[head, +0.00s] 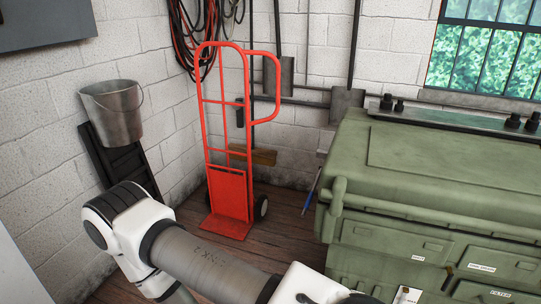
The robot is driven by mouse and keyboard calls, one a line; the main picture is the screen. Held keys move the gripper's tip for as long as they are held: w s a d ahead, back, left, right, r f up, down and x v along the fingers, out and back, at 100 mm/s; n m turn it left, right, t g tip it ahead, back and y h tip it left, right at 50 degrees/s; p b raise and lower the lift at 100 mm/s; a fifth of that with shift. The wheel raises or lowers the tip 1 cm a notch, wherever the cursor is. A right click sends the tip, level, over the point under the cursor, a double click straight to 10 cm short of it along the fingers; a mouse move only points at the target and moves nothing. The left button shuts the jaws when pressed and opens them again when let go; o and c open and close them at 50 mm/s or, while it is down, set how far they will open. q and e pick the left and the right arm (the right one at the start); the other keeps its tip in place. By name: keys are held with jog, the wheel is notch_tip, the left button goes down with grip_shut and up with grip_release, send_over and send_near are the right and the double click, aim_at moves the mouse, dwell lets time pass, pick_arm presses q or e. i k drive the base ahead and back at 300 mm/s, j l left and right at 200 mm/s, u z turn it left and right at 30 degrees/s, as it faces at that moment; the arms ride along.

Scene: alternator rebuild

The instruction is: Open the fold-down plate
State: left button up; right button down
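A red hand truck (203,130) stands upright against the far wall, near the room's corner. A flat red plate (228,191) stands upright against the lower part of its frame. A red toe plate (226,227) lies flat at its foot, on the floor. One dark wheel (261,208) shows at its right side. One of my arms crosses the lower left of the head view, in front of and below the hand truck. Neither of my grippers shows, so I cannot see what they hold.
A large green case (450,205) fills the right side. A metal bucket (113,112) is at the left wall, above a dark folded step (119,160). A wood block (262,157) is behind the truck. A blue stick (311,190) leans beside the case. Wooden floor shows around the truck.

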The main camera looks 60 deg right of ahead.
aim_at(228, 192)
jog(key=z, duration=1.8)
jog(key=i+j+u, duration=0.15)
jog(key=i, duration=1)
jog(key=i+j+z, duration=0.1)
jog(key=i, duration=0.45)
jog(key=i+j+z, duration=0.1)
jog(key=i, duration=0.5)
jog(key=i+j+z, duration=0.25)
jog(key=i+z, duration=0.2)
jog(key=i+j+z, duration=0.35)
jog(key=z, duration=0.15)
jog(key=i+j+z, duration=0.45)
jog(key=j, duration=0.15)
jog(key=k+l, duration=0.05)
jog(key=k, duration=0.05)
